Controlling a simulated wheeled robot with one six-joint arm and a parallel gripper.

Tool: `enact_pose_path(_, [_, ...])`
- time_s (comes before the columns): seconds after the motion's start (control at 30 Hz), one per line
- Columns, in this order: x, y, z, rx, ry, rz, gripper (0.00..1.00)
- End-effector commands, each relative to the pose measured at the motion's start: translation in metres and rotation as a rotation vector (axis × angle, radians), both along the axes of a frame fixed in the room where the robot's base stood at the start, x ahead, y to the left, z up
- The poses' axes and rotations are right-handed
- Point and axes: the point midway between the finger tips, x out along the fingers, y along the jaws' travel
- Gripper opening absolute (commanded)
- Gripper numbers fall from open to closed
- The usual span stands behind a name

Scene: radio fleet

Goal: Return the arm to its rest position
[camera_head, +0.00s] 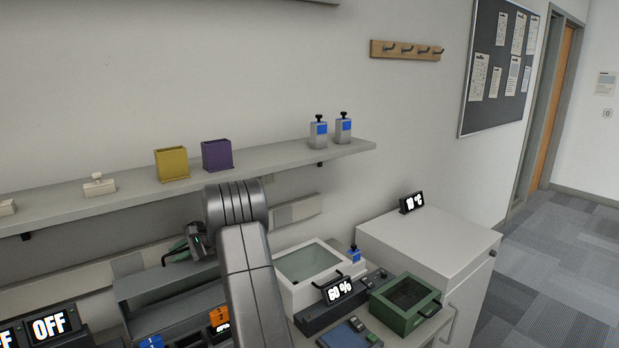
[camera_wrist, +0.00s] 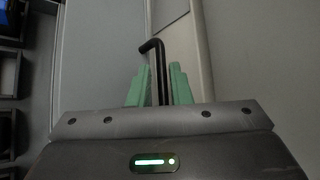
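My arm rises through the middle of the head view and bends over at the top. My gripper (camera_head: 183,248) is left of the bend, below the wall shelf, with its green fingers pointing left and down. In the wrist view, my gripper (camera_wrist: 159,85) shows its two green fingers apart.
The wall shelf (camera_head: 75,204) carries a yellow holder (camera_head: 172,163), a purple holder (camera_head: 217,154) and two blue-labelled radios. Below are a grey rack (camera_head: 150,284), a clear-lidded white box (camera_head: 292,290), a green box (camera_head: 384,320) and a white cabinet (camera_head: 430,240). Carpet at right is clear.

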Motion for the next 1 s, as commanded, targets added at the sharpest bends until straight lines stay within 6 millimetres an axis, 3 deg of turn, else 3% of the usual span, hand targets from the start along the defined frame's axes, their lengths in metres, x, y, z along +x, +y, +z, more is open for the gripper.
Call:
enact_pose_path(0.27, [0.002,-0.026,0.014,0.001,-0.003,-0.003,0.18])
enact_pose_path(0.93, [0.006,-0.157,0.022,0.000,-0.004,-0.005,0.18])
enact_pose_path(0.97, [0.006,-0.163,0.022,-0.001,-0.003,-0.003,0.18])
enact_pose_path(1.0, [0.004,-0.155,0.026,0.000,-0.001,0.003,0.18])
